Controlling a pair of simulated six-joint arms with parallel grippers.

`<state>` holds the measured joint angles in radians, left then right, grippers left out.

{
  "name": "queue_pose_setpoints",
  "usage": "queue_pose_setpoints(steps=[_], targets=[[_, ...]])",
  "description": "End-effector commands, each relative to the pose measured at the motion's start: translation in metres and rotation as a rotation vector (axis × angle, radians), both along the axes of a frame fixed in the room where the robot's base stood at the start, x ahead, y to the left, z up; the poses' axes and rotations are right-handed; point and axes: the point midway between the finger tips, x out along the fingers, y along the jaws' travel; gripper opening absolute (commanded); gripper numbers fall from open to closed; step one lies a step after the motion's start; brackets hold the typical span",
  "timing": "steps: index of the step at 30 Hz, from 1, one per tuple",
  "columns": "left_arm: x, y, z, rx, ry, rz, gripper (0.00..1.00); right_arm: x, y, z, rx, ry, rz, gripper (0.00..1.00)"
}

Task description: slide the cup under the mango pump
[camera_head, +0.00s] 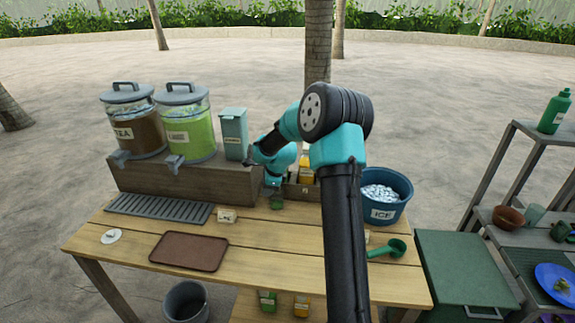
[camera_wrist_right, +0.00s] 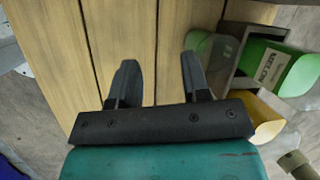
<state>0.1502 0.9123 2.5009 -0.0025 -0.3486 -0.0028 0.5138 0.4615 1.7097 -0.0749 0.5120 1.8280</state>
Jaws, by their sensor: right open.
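A small green cup (camera_head: 276,202) stands on the wooden table in front of the bottle rack. A translucent green cup shape (camera_wrist_right: 200,44) also shows in the right wrist view, just past one fingertip. A yellow bottle (camera_head: 305,168) stands in the rack, partly hidden by my arm. It seems to show in the right wrist view as a yellow container (camera_wrist_right: 266,122) beside a green one labelled melon (camera_wrist_right: 265,66); I cannot read a mango label. My right gripper (camera_wrist_right: 158,72) is open over the table boards, with nothing between its fingers. My left gripper is not in view.
A wooden stand (camera_head: 190,183) holds two drink jars and a teal box (camera_head: 234,135). A blue ice bucket (camera_head: 384,196) and a green scoop (camera_head: 390,249) are at the right. A brown tray (camera_head: 188,251) lies in front of a grey drip grate (camera_head: 160,208).

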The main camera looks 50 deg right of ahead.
Motion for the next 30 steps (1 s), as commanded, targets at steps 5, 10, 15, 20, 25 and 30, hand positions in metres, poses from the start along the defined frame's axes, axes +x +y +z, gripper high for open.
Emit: queue_pose_setpoints(steps=[5, 10, 15, 20, 25, 30], targets=[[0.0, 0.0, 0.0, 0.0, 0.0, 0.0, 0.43, -0.005, -0.037, 0.032, 0.077, 0.005, -0.266, 0.43], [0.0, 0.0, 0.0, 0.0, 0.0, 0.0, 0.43, -0.011, -0.062, 0.057, 0.142, 0.008, -0.468, 0.43], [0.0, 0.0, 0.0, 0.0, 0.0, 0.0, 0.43, -0.014, -0.073, 0.068, 0.174, 0.01, -0.564, 0.43], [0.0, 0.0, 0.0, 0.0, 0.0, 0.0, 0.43, -0.015, -0.074, 0.069, 0.179, 0.011, -0.576, 0.43], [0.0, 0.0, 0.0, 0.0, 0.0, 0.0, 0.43, -0.015, -0.074, 0.069, 0.179, 0.011, -0.575, 0.43], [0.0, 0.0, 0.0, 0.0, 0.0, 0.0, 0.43, -0.013, -0.073, 0.064, 0.179, 0.011, -0.574, 0.43]])
